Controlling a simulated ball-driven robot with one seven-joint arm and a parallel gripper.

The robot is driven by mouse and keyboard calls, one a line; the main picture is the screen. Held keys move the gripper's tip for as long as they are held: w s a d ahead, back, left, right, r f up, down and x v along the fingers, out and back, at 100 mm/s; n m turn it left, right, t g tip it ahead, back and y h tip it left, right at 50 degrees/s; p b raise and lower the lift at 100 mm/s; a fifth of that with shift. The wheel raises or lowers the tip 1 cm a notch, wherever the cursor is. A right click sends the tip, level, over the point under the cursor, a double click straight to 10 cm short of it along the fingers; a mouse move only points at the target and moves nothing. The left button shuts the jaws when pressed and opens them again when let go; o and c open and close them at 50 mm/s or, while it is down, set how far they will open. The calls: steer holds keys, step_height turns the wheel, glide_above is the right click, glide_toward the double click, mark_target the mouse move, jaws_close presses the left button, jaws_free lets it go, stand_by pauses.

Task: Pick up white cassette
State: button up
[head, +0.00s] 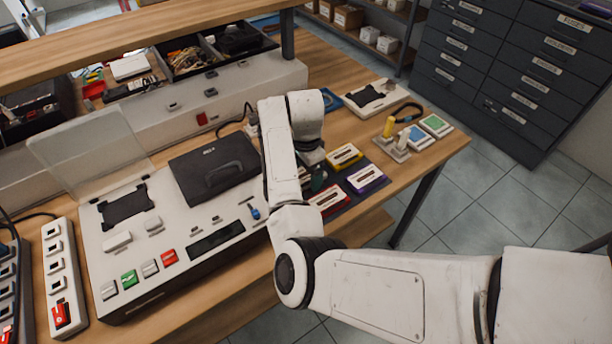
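A dark mat (341,206) on the wooden workbench holds several cassettes. A yellow one (344,156) lies at the back, a purple one (366,179) at the right and a red one (328,200) at the front. All three have pale labels. I cannot make out a white cassette; my arm covers the left part of the mat. My gripper is at the far end of my white arm, low over the left of this group. Its fingers are hidden behind the arm, so whether it is open or holds anything does not show.
Left of my arm stands a cassette machine (186,257) with a raised clear lid and a dark case (213,167) on it. At right are a yellow-handled tool (389,127) and green and blue boxes (436,125). A shelf (150,40) overhangs the back.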

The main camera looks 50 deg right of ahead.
steer(key=c, duration=0.9)
steer(key=shift+r, duration=0.15)
